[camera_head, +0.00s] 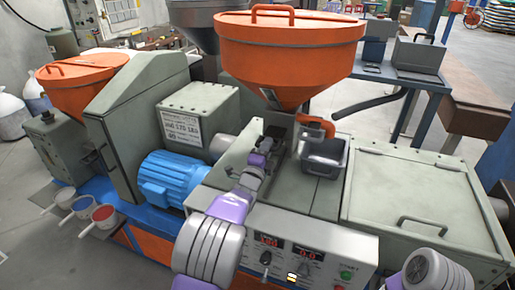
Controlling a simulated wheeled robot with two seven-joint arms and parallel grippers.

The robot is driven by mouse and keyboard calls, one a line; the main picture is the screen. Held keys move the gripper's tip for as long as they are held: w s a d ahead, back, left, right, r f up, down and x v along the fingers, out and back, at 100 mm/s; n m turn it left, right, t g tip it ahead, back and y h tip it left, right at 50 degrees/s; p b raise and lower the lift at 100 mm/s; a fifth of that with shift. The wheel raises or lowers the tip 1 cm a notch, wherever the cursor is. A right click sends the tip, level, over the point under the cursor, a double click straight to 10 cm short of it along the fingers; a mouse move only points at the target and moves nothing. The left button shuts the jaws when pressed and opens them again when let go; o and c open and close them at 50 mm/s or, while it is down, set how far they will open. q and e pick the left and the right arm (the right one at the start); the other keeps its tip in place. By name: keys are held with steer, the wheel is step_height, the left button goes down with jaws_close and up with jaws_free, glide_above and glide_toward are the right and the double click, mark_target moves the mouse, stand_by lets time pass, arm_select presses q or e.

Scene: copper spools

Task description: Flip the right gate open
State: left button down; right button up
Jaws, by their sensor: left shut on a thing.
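My left arm reaches up from the bottom middle, and its small gripper (272,142) is at the machine's dark slot below the large orange hopper (290,45). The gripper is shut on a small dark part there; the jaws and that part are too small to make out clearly. Right of it are an orange curved piece (318,124) and a dark open-topped bin (323,157). A grey-green hinged panel (395,190) with a dark handle lies shut at the right. I cannot tell which part is the right gate. My right gripper is not seen.
A blue motor (172,178) and a grey labelled box (198,118) stand left of my left arm. A control panel (290,255) with red displays is at the front. A second orange hopper (82,75) is at the far left.

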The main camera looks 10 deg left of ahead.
arm_select(q)
steer(key=shift+f, duration=0.15)
steer(key=c, duration=1.1)
jaws_free()
steer(key=shift+s, duration=0.15)
steer(key=shift+v, duration=3.8)
steer(key=shift+p, duration=0.3)
